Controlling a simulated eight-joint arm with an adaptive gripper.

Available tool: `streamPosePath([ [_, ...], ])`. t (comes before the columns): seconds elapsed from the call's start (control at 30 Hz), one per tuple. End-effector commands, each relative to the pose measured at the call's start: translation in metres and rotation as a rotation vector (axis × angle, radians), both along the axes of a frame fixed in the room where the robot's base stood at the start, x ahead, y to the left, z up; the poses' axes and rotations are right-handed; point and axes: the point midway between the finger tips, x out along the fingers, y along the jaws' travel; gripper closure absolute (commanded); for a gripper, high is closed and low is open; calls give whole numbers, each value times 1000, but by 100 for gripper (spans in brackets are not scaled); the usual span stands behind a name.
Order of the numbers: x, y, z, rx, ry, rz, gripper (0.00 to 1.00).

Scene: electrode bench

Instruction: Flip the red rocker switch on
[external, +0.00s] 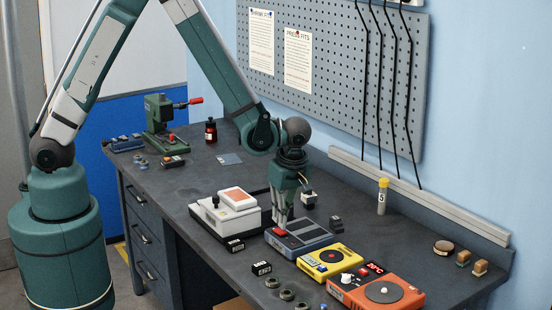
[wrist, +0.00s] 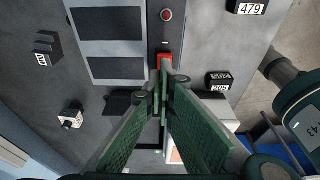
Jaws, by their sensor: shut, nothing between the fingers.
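The red rocker switch (external: 281,231) is at the near-left corner of a blue-grey box with dark panels (external: 318,238). In the wrist view the red switch (wrist: 165,58) shows just past my fingertips, on a dark strip beside the dark panels. My gripper (external: 283,219) points down over that corner, its fingers shut and empty. In the wrist view the fingertips of my gripper (wrist: 166,72) come together at the switch's near edge and cover part of it. Whether they touch it, and which way the rocker is tilted, I cannot tell.
A white device with an orange top (external: 238,199) stands left of the box. A yellow device (external: 329,262) and an orange device (external: 376,290) stand to the right. Small black labelled blocks (external: 261,268) lie nearby. The bench's left middle (external: 195,172) is clear.

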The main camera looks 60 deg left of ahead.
Motion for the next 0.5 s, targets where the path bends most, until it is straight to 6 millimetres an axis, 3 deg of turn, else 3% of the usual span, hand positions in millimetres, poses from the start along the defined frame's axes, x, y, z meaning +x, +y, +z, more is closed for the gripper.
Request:
streamPosePath([
  [0.5, 0, -1, -5, 0, 0, 0, 100],
])
